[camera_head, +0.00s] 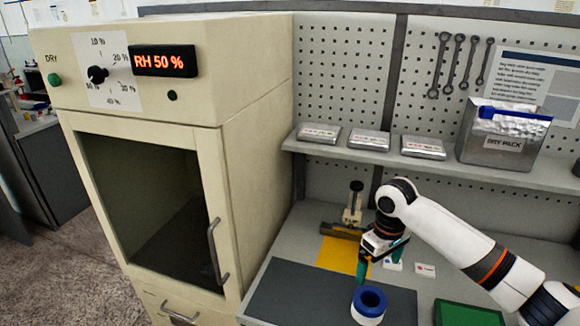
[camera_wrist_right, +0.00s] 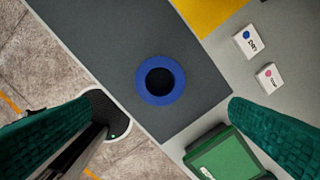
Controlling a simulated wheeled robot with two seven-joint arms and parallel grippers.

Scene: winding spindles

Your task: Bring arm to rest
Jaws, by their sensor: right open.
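My right arm comes in from the right in the head view. Its gripper (camera_head: 378,268) hangs over the bench just behind a white spool with a blue top (camera_head: 369,304). In the right wrist view the two green fingers of the right gripper (camera_wrist_right: 160,130) stand wide apart with nothing between them. The blue-topped spool (camera_wrist_right: 160,80) is upright on the dark grey mat (camera_wrist_right: 95,45), apart from the fingers. My left gripper is not in view.
A beige cabinet (camera_head: 255,150) with a closed door stands left of the bench. A yellow sheet (camera_head: 340,255), small labelled cards (camera_head: 425,270) and a green tray (camera_head: 465,314) lie on the bench. A shelf (camera_head: 350,152) with tins and a dry-pack box (camera_head: 500,135) hangs above.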

